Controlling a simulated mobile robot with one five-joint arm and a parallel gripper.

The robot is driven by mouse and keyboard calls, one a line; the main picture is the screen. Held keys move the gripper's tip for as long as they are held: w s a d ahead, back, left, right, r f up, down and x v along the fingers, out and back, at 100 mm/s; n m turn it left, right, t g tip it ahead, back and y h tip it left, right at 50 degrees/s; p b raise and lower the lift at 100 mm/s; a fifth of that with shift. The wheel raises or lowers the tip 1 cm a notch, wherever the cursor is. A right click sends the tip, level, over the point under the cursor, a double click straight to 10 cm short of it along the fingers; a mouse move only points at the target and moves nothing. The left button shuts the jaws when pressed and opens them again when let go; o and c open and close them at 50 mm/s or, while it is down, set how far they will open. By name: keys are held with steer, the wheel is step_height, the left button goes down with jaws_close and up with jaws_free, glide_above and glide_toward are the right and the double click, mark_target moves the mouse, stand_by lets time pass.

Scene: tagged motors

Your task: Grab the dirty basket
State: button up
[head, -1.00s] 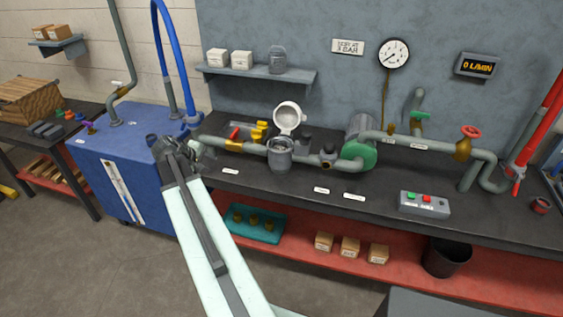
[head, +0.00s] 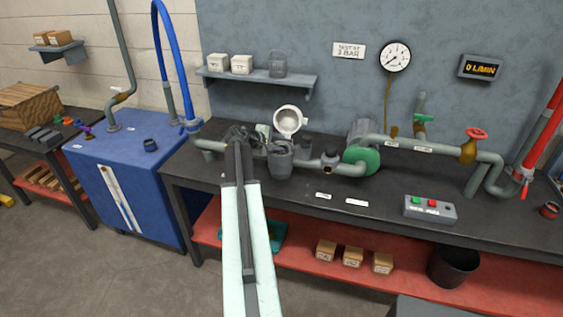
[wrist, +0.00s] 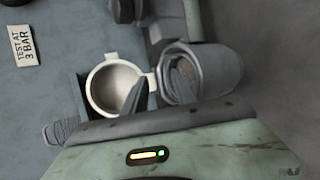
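The grey strainer housing (head: 280,160) stands upright in the pipe line on the bench, with its round pale lid (head: 289,121) swung up behind it. In the wrist view the open housing (wrist: 222,70) is right of centre, and a dark, rough-looking basket (wrist: 186,76) shows inside its mouth. The lid (wrist: 115,86) shows left of it. My gripper (wrist: 157,82) is open and empty. Its right finger overlaps the housing mouth in that view; I cannot tell whether it touches. In the head view my gripper (head: 243,137) is just left of the housing.
A grey mesh basket (head: 277,63) stands on the wall shelf (head: 262,77) beside white boxes. A green-faced pump (head: 360,160) and piping stand right of the housing. A control box (head: 430,208) sits at the bench front. A dark bin (head: 453,265) stands on the lower red shelf.

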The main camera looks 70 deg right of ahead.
steer(key=b+x, duration=0.1)
steer(key=x, duration=0.2)
steer(key=shift+w+f, duration=0.1)
steer(key=shift+f, duration=0.1)
steer(key=shift+r, duration=0.15)
jaws_close()
stand_by(0.9)
